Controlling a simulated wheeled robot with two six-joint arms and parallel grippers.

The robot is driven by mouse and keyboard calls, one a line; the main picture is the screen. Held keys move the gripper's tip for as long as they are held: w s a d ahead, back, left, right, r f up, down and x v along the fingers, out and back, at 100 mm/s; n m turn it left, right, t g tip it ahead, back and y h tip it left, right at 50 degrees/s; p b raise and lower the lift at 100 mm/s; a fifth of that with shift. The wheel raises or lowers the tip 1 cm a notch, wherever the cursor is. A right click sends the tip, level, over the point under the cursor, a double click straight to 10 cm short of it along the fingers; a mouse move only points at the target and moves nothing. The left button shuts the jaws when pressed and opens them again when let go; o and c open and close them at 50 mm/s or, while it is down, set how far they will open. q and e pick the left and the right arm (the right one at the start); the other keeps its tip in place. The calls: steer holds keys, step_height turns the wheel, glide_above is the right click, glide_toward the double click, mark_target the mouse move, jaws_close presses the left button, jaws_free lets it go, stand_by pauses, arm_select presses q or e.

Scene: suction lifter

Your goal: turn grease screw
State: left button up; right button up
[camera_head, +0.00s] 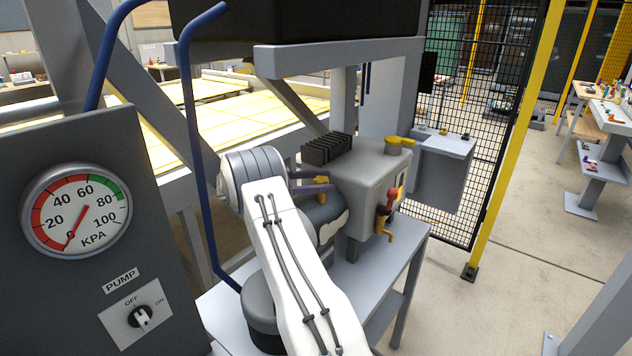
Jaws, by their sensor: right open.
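A grey pump housing (367,178) stands on a metal table in the middle of the view. A small yellow part (322,184) shows at its left side, by the fingers of my right gripper (314,183). It may be the grease screw, but it is too small to be sure. My right gripper is open, with its two dark purple fingers one above the other beside the housing. I cannot tell whether they touch the yellow part. My white right arm hides the lower left of the pump. My left gripper is out of view.
A yellow handle (400,142) sits on top of the housing; a red knob (393,196) and yellow tap (384,230) are on its front. A gauge (76,210) reads near zero above a pump switch (140,316).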

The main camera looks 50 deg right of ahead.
steer(key=b+v, duration=0.2)
steer(key=v, duration=0.5)
steer(key=shift+w+a+f, duration=0.2)
steer(key=shift+w, duration=0.1)
steer(key=a+p, duration=0.1)
steer(key=p, duration=0.4)
steer(key=w+r+p, duration=0.1)
steer(key=p, duration=0.3)
steer(key=shift+w+a+p, duration=0.25)
steer(key=shift+a+p, duration=0.1)
steer(key=shift+p, duration=0.05)
steer(key=shift+a+f+p, duration=0.2)
steer(key=shift+p, duration=0.4)
steer(key=shift+w, duration=0.1)
steer(key=shift+w+f, duration=0.1)
